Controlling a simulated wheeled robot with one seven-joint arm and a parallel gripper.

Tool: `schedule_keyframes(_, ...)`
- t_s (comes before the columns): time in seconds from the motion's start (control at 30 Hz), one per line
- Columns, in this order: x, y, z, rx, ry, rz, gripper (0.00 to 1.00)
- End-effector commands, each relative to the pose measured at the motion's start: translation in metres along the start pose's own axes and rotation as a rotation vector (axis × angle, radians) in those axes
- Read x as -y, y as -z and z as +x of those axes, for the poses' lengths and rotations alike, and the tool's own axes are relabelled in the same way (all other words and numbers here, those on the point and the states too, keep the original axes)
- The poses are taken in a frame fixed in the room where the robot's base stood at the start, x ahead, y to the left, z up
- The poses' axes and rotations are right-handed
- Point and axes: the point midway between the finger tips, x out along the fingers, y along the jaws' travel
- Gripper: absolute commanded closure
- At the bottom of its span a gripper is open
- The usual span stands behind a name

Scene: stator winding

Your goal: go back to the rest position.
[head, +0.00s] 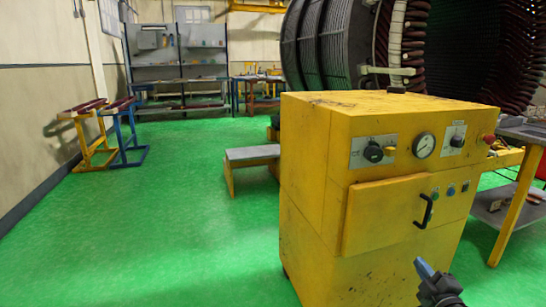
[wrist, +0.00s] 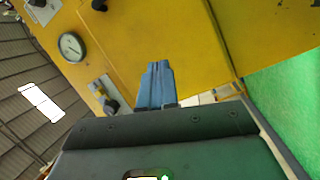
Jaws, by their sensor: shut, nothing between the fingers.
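My gripper (head: 424,268) shows at the bottom right of the head view, in front of the yellow cabinet (head: 310,190). In the wrist view my gripper (wrist: 156,68) has its blue fingers together with nothing between them. The cabinet's front also fills the top of the wrist view (wrist: 180,35). The cabinet has a round gauge (head: 424,145), knobs and a door with a black handle (head: 425,211). The gripper looks apart from the handle, lower in the picture. The rest of my arm is mostly out of the head view.
A large stator (head: 330,45) stands behind the cabinet. A grey-topped step (head: 250,153) is left of the cabinet, and a table (head: 528,133) is at the right. Trestles (head: 125,140) stand by the left wall. The green floor (head: 150,230) at left is clear.

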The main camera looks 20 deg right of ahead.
Motion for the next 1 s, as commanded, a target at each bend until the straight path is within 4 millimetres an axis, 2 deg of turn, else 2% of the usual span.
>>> schedule_keyframes(0.03,0.015,0.024,-0.02,-0.01,0.006,0.055,1.0)
schedule_keyframes(0.2,0.049,0.084,-0.083,-0.027,0.017,0.23,1.0)
schedule_keyframes(0.33,0.063,0.122,-0.138,-0.03,0.035,0.357,1.0)
schedule_keyframes(0.47,0.069,0.156,-0.195,-0.028,0.061,0.479,1.0)
schedule_keyframes(0.57,0.066,0.177,-0.239,-0.022,0.085,0.568,1.0)
schedule_keyframes(0.77,0.045,0.21,-0.326,-0.001,0.145,0.734,1.0)
schedule_keyframes(1.0,-0.005,0.236,-0.416,0.036,0.233,0.909,1.0)
